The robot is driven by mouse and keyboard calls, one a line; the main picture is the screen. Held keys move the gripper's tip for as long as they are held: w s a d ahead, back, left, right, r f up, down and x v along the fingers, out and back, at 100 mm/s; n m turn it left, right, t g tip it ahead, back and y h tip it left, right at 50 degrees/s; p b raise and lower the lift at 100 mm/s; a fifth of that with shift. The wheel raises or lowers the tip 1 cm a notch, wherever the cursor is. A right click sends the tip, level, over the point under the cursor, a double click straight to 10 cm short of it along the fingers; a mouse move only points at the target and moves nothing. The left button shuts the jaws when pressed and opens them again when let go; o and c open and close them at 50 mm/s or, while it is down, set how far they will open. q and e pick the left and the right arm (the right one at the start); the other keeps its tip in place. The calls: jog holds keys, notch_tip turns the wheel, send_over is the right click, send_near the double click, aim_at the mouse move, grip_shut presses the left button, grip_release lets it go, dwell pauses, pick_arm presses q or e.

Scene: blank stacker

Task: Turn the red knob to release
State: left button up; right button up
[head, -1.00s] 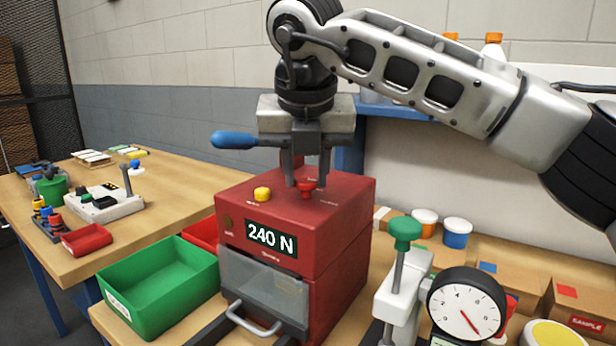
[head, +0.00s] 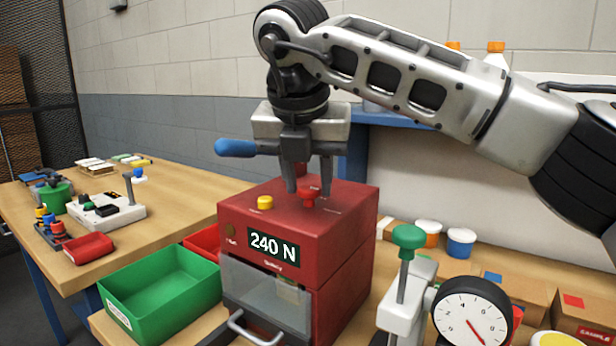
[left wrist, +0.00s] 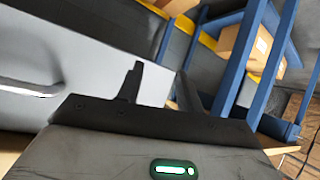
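The red knob (head: 309,196) stands on top of the red machine (head: 345,212), whose display reads 240 N. My right gripper (head: 309,190) comes down from above, with its two fingers on either side of the knob. The fingers look apart, with the knob between their tips; I cannot tell whether they touch it. A yellow button (head: 265,202) is left of the knob. My left gripper (left wrist: 160,85) shows only in the left wrist view, with its fingers apart and nothing between them.
A blue-handled lever (head: 236,148) reaches left behind the right gripper. A green bin (head: 160,290) stands left of the machine. A green-knobbed stand (head: 408,238) and a round dial gauge (head: 473,318) are at the right. Blue frame bars (left wrist: 243,60) show near the left gripper.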

jog(key=shift+o, duration=1.1)
jog(key=p+v, duration=0.1)
jog(key=v, duration=1.5)
jog(key=shift+r+p, duration=0.1)
jog(key=shift+p, duration=0.2)
